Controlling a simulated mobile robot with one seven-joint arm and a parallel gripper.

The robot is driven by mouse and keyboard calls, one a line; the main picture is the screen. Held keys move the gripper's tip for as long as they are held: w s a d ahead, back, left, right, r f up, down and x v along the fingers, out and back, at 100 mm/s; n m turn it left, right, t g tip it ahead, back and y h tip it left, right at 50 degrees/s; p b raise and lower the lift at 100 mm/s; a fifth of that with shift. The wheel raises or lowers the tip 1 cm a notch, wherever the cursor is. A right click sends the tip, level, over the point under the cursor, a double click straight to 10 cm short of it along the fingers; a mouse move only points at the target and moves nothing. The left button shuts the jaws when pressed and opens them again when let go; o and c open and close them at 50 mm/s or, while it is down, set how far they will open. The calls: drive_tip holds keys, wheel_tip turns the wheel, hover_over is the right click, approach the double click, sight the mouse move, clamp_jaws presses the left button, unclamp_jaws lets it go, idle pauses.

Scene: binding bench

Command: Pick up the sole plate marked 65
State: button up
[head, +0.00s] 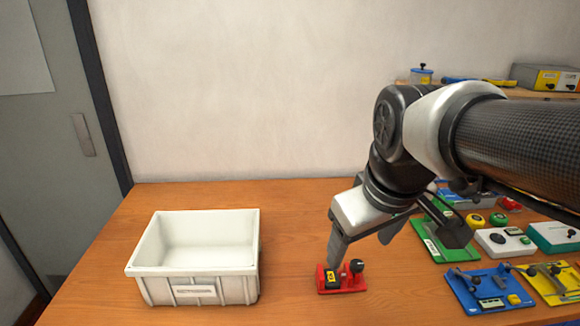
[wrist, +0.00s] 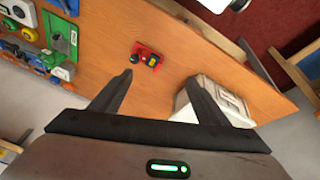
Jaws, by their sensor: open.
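A small red plate (head: 328,288) lies on the wooden bench, right of the white bin. It carries a black block with a yellow label and a black knob; the label is too small to read surely. In the wrist view the red plate (wrist: 139,49) lies beyond the fingertips, near the middle of the gap. My gripper (head: 362,242) is open and empty above the plate, apart from it; its fingers also show in the wrist view (wrist: 160,77). Blue (head: 466,296), yellow (head: 545,291) and green (head: 429,233) plates lie to the right, their marks unreadable.
An empty white bin (head: 205,292) stands on the left of the bench (head: 300,215). White (head: 503,246) and teal (head: 553,240) boxes crowd the right side. A raised shelf (head: 530,94) holds items at the back right. Bare wood surrounds the red plate.

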drive_tip(key=w+f+n+g, duration=0.2)
drive_tip(key=w+n, duration=0.5)
drive_tip(key=w, duration=0.4)
drive_tip(key=n+g+h+p, duration=0.2)
drive_tip(key=n, duration=0.4)
approach(331, 277)
drive_tip(key=shift+w+d+f+n+b, duration=0.2)
drive_tip(key=shift+w+f+b, duration=0.05)
drive_tip(key=shift+f+b, duration=0.25)
drive_tip(key=shift+w+d+f+n+b, duration=0.25)
drive_tip(key=shift+f+b, duration=0.1)
drive_tip(key=shift+f, duration=0.1)
drive_tip(key=shift+s+d+f+b, duration=0.15)
drive_tip(key=shift+s+f, duration=0.05)
drive_tip(key=shift+f, duration=1.25)
drive_tip(key=shift+s+d+f+b, duration=0.1)
drive_tip(key=shift+s+f+b, duration=0.05)
drive_tip(key=shift+f, duration=1.25)
drive_tip(key=c, duration=1.1)
